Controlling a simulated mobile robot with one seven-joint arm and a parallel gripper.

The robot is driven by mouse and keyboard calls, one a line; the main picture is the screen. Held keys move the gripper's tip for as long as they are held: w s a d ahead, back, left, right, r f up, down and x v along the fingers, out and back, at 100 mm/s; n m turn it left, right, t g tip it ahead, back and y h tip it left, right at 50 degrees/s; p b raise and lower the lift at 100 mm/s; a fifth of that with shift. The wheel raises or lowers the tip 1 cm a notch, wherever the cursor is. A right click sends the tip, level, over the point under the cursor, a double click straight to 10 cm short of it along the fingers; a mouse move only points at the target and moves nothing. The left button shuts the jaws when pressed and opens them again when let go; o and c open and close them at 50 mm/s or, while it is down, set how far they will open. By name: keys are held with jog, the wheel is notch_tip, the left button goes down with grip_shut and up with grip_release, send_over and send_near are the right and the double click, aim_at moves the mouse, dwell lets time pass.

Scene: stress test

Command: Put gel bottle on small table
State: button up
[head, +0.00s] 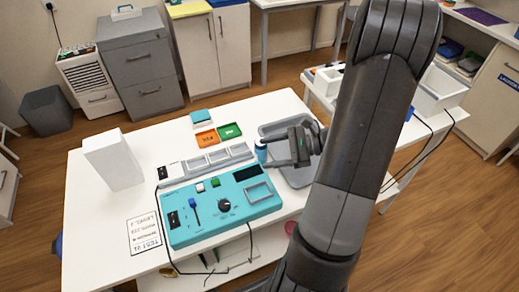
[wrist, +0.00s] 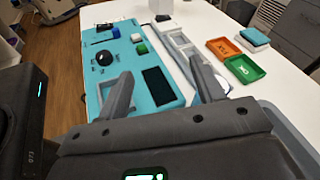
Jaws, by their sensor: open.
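A small blue bottle-like thing (head: 261,150), likely the gel bottle, stands by the right end of the teal control panel in the head view. My gripper (head: 270,152) is open, with its fingertips close beside it. I cannot tell whether they touch it. In the wrist view my gripper (wrist: 160,88) shows two spread fingers over the panel, with no bottle clear between them. A white table (head: 100,215) bears the panel. Another white table (head: 393,182) at the right is partly hidden by my arm. I cannot tell which is the small table.
The teal panel (head: 210,225), a white box (head: 113,160), an orange tray (head: 207,138) and a green tray (head: 229,131) are on the white table. A grey tray (head: 298,178) lies under my gripper. White bins (head: 438,92) and cables crowd the right table.

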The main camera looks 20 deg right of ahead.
aim_at(261, 152)
jog(key=d+f+m+t, duration=0.4)
jog(key=d+m, duration=0.1)
jog(key=w+d+f+m+t+h, duration=0.1)
jog(key=d+f+m+t, duration=0.1)
jog(key=d+t, duration=0.1)
jog(key=shift+w+d, duration=0.1)
jog(key=shift+d, duration=0.05)
jog(key=x, duration=0.5)
jog(key=shift+r+x, duration=0.15)
jog(key=shift+x, duration=1.25)
jog(key=shift+r+x, duration=0.15)
jog(key=shift+x, duration=1.25)
jog(key=shift+c, duration=0.3)
jog(key=c, duration=1.1)
jog(key=shift+r, duration=0.15)
